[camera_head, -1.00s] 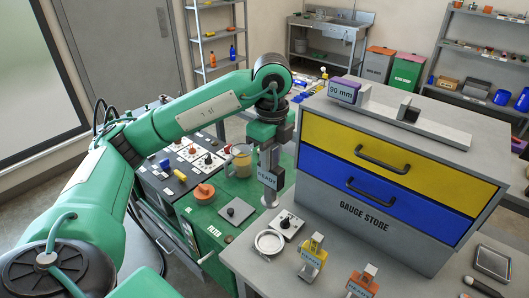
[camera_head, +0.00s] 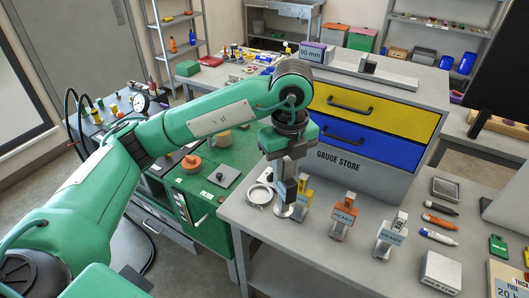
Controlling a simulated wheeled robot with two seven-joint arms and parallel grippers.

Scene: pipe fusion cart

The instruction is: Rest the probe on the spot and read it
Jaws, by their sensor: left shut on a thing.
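My left gripper (camera_head: 289,170) is shut on a grey probe (camera_head: 286,193) and holds it upright, with its round foot downward. The foot is over the grey bench top (camera_head: 270,222), just left of a yellow probe (camera_head: 304,188), which it partly overlaps. I cannot tell whether the foot touches the bench. An orange probe (camera_head: 344,217) and a pale grey probe (camera_head: 391,237) stand further right, each with a READY label. The held probe's readout cannot be read in this view. The spot cannot be made out for certain. My right gripper is not in view.
A gauge store (camera_head: 340,160) with yellow and blue drawers stands behind. A round dish (camera_head: 259,194) lies left of the held probe. The green cart (camera_head: 205,205) carries an orange knob (camera_head: 191,163) and a grey plate (camera_head: 223,177). Pens and a white box (camera_head: 440,272) lie to the right.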

